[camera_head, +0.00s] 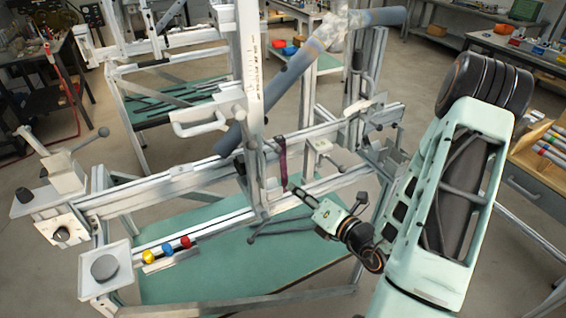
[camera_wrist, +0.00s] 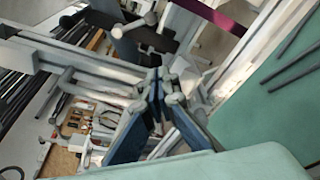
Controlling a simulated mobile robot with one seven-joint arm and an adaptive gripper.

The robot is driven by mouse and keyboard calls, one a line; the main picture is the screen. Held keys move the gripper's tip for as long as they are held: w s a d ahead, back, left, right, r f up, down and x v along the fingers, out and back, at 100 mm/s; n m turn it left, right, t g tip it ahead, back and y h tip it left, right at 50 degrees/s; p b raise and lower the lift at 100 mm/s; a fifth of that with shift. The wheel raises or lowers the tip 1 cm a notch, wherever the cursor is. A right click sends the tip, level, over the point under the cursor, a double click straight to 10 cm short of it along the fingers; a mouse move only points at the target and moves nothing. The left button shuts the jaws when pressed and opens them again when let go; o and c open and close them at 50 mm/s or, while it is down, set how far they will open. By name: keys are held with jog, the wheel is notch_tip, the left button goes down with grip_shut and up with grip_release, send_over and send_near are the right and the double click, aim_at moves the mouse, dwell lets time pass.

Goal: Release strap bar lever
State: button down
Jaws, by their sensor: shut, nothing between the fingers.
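A dark maroon strap (camera_head: 283,160) hangs by the upright post of the frame jig, and it also shows at the top of the wrist view (camera_wrist: 220,15). A grey tube (camera_head: 290,88) runs diagonally through the jig. A thin lever with a dark ball knob (camera_head: 361,198) sticks out near the lower rail, right of the strap. I cannot tell surely which lever belongs to the strap bar. My gripper (camera_head: 298,190) is shut and empty, just below and right of the strap's lower end. In the wrist view its fingers (camera_wrist: 160,85) meet in front of pale jig parts.
The jig's rails (camera_head: 180,180) and upright post (camera_head: 250,65) stand close around my gripper. Red, blue and yellow knobs (camera_head: 167,249) line the lower left rail. A green shelf (camera_head: 210,275) lies below. A drawer bench (camera_head: 540,190) stands at right.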

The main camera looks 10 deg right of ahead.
aim_at(269, 144)
jog(key=shift+w+b, duration=0.15)
jog(key=shift+b, duration=0.15)
jog(key=b, duration=0.2)
jog(key=w+b, duration=0.1)
jog(key=b, duration=0.2)
jog(key=shift+w+a+f, duration=0.15)
jog(key=shift+f, duration=0.15)
jog(key=b, duration=0.6)
jog(key=shift+w+a+f, duration=0.1)
jog(key=shift+w+a, duration=0.3)
jog(key=x, duration=0.2)
jog(key=b+x, duration=0.1)
jog(key=x, duration=0.2)
jog(key=b+x, duration=0.1)
jog(key=x, duration=0.2)
jog(key=shift+r, duration=0.25)
jog(key=shift+w+d+r+p, duration=0.35)
jog(key=shift+w+d+r, duration=0.6)
jog(key=shift+d+r, duration=0.2)
